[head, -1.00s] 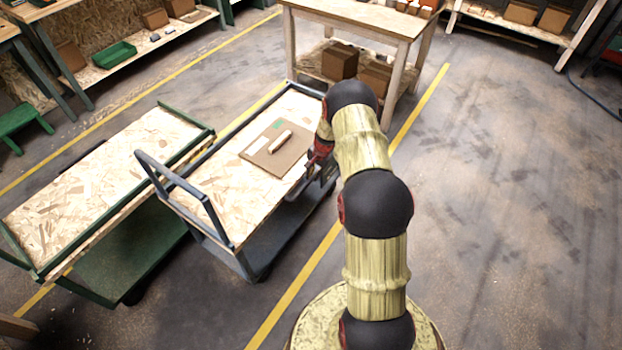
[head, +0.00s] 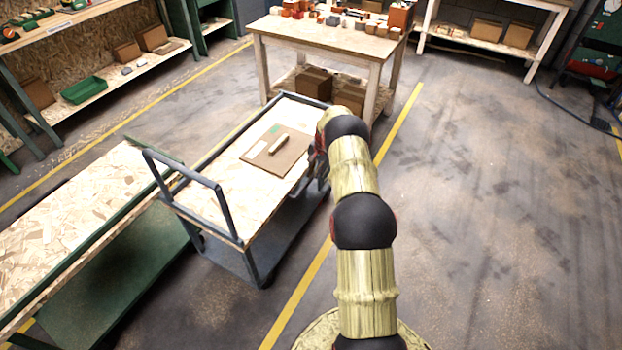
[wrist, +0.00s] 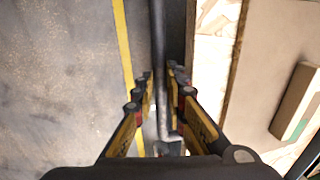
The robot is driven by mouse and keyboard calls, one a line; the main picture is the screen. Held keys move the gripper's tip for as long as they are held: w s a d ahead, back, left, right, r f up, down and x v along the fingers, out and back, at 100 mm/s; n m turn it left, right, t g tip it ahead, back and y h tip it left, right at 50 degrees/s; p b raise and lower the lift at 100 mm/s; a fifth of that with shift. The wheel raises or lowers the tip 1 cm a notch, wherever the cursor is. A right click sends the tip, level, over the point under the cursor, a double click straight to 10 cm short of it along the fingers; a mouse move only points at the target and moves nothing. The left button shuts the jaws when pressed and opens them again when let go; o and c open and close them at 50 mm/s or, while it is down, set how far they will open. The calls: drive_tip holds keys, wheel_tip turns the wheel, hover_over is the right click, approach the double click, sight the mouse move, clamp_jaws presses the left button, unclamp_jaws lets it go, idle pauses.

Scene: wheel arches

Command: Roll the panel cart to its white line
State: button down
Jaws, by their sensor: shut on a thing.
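The panel cart (head: 205,199) is a grey-framed cart with a chipboard deck and a raised push handle at its near left end. A brown panel (head: 278,153) with a small wooden handle lies flat on its deck. In the head view my gripper (head: 318,165) is at the cart's right side, partly hidden by my arm. In the wrist view my gripper (wrist: 162,82) is shut on the cart's grey side rail (wrist: 158,40), which runs between the fingers. The panel also shows there at the right (wrist: 255,90). I see no white line in these views.
A green-framed chipboard-topped cart or bench (head: 75,225) stands close on the left. A wooden table (head: 330,42) with boxes stands just beyond the cart's far end. A yellow floor line (head: 312,272) runs along the cart's right. Open floor (head: 490,200) lies to the right.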

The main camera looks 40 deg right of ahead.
drive_tip(key=shift+d, duration=0.25)
drive_tip(key=c, duration=2.1)
unclamp_jaws()
drive_tip(key=shift+d, duration=0.1)
drive_tip(key=o, duration=0.3)
drive_tip(key=shift+r, duration=0.1)
wheel_tip(320, 180, up, 12)
drive_tip(key=s, duration=0.2)
drive_tip(key=shift+d+f, duration=0.25)
